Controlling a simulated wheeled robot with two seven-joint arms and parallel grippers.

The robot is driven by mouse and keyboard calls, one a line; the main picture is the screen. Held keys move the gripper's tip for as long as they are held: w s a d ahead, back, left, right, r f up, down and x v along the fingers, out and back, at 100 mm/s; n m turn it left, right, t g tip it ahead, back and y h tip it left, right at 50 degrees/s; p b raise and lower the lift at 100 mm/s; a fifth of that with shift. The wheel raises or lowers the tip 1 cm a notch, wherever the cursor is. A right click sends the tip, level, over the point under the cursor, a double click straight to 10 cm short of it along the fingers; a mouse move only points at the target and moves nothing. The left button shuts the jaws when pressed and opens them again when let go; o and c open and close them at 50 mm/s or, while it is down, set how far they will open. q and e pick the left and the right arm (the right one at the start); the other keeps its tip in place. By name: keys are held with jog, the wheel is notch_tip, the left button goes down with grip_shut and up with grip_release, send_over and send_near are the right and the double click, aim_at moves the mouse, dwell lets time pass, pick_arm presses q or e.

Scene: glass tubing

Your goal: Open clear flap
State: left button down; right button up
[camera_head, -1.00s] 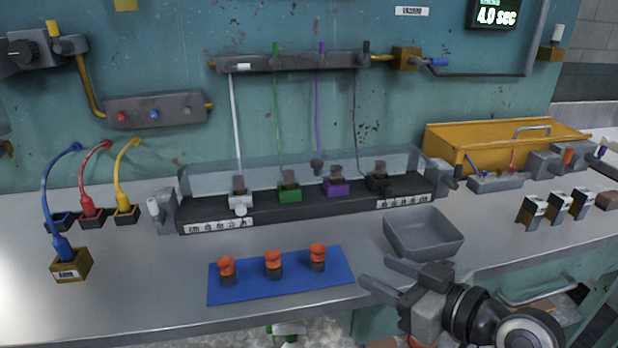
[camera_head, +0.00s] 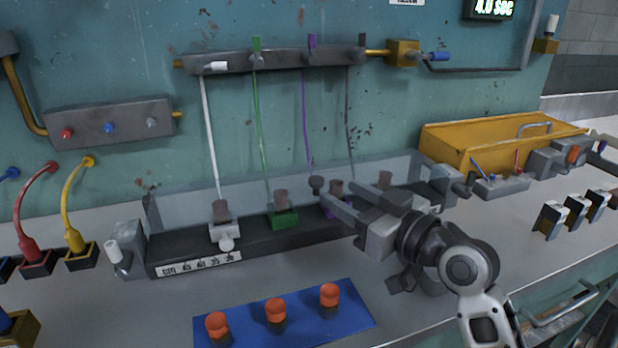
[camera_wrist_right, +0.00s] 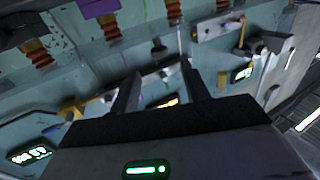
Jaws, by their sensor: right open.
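The gripper hides the right part of the rack. In the right wrist view, my right gripper (camera_wrist_right: 157,82) shows two spread fingers with nothing clearly held between them. My left gripper is not in view.
A blue mat (camera_head: 247,327) with orange-capped pieces lies in front of the rack. A yellow bin (camera_head: 455,143) and small blocks (camera_head: 549,220) stand at right. Thin white, green, purple and dark lines hang above the rack. Some bench in front is free.

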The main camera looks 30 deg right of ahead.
aim_at(309, 189)
jog(key=w, duration=0.3)
jog(key=w+a+p, duration=0.1)
jog(key=w, duration=0.5)
jog(key=shift+w+a, duration=0.25)
jog(key=shift+w, duration=0.05)
grip_shut()
